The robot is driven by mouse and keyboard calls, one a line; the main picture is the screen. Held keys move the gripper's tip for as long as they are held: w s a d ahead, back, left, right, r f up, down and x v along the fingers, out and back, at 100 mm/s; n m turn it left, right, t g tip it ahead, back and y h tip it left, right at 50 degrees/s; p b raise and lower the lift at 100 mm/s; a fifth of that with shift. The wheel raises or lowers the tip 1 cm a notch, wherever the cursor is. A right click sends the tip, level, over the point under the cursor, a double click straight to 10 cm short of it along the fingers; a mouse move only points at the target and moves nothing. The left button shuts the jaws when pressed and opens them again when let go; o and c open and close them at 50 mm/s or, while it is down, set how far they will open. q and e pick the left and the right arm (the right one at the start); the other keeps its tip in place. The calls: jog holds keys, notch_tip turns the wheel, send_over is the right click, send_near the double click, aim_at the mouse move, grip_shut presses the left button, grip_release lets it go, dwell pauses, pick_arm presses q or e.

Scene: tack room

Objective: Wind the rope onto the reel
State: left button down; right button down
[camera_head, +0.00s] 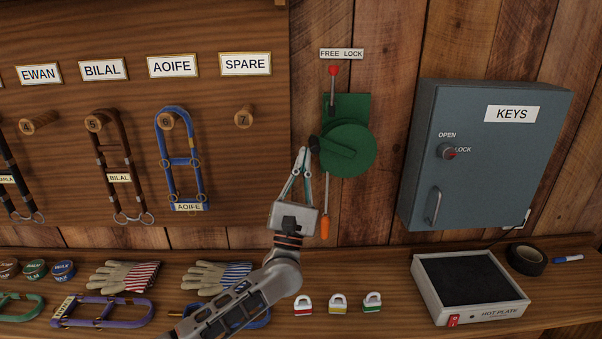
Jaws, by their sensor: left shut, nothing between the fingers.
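A green reel (357,160) is mounted on the plank wall. Its crank arm points left and ends in a dark knob (314,143). A thin line hangs below the reel and ends in an orange piece (325,228); I see no other rope clearly. A lever with a red knob (333,71) stands upright above the reel, under a "FREE LOCK" label (342,54). My left gripper (304,154) is shut and empty, just below and left of the crank knob. I cannot tell if it touches the knob. My right gripper is not in view.
A blue-grey key cabinet (467,180) sticks out at the right. Below it, a hot plate (426,291) stands on the wooden shelf. Several small padlocks (338,305) and two pairs of gloves (124,277) lie there. Bridles (169,180) hang on pegs at the left.

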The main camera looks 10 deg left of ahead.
pick_arm(q)
jog(key=shift+w+d+r+y, duration=0.15)
jog(key=shift+r+y, duration=0.15)
jog(key=shift+r, duration=0.7)
